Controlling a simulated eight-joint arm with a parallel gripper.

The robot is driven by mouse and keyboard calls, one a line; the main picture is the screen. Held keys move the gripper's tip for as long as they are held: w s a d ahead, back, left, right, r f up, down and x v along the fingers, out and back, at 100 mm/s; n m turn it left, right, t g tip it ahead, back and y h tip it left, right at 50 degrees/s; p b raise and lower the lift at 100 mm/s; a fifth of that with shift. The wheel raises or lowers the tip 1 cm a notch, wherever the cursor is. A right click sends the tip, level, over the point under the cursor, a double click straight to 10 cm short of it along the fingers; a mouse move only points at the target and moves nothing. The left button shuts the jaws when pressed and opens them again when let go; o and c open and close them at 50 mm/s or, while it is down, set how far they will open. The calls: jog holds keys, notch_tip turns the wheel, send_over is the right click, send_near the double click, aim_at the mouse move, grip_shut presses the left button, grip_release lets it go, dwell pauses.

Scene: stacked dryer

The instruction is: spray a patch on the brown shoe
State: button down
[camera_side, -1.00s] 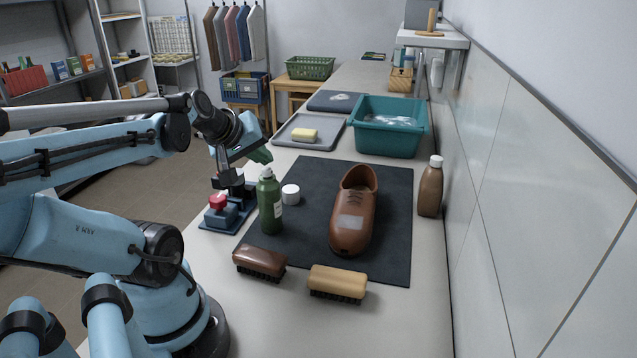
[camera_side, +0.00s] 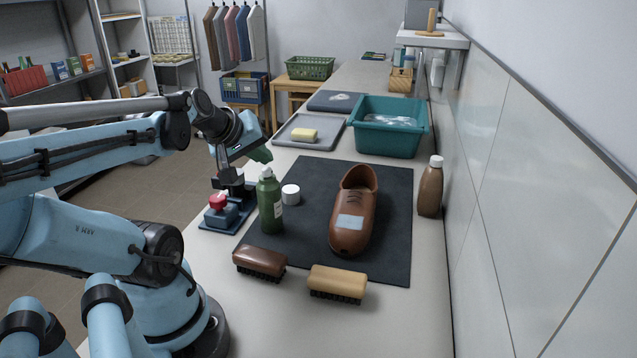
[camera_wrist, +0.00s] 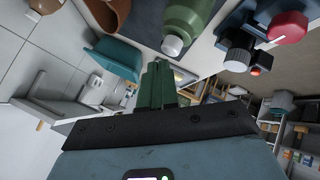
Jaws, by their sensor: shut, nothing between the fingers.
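The brown shoe (camera_side: 358,190) stands on the dark mat (camera_side: 313,180), toe toward the camera. A pale bluish-white patch (camera_side: 350,222) lies on its toe area. The green bottle (camera_side: 270,207) with a white top stands upright on the mat, left of the shoe. It also shows in the wrist view (camera_wrist: 186,20). My gripper (camera_side: 262,155) has green fingers and is just above and behind the bottle's top in the side view, apart from it. In the wrist view the fingers (camera_wrist: 162,78) are closed together and empty.
A small device with a red knob (camera_side: 218,203) stands left of the bottle. Two brushes (camera_side: 260,262) (camera_side: 338,283) lie in front. A white cap (camera_side: 291,194) sits beside the bottle. A brown bottle (camera_side: 430,188) stands by the wall. A teal tub (camera_side: 388,145) and grey tray (camera_side: 315,142) are behind.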

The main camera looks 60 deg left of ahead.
aim_at(263, 171)
jog(key=shift+r, duration=0.5)
notch_tip(263, 171, up, 6)
dwell(0.6)
dwell(0.4)
jog(key=w+d+f+m+h, duration=0.1)
jog(key=d+f+m, duration=0.2)
jog(key=d, duration=0.3)
jog(key=w+d+f+m+h, duration=0.1)
jog(key=w+d+f+m, duration=0.1)
jog(key=d+m, duration=0.4)
jog(key=w+d+f+m+g+h, duration=0.1)
jog(key=d+f+m+h, duration=0.1)
jog(key=d+f+m, duration=0.3)
jog(key=d, duration=0.3)
jog(key=shift+w, duration=0.4)
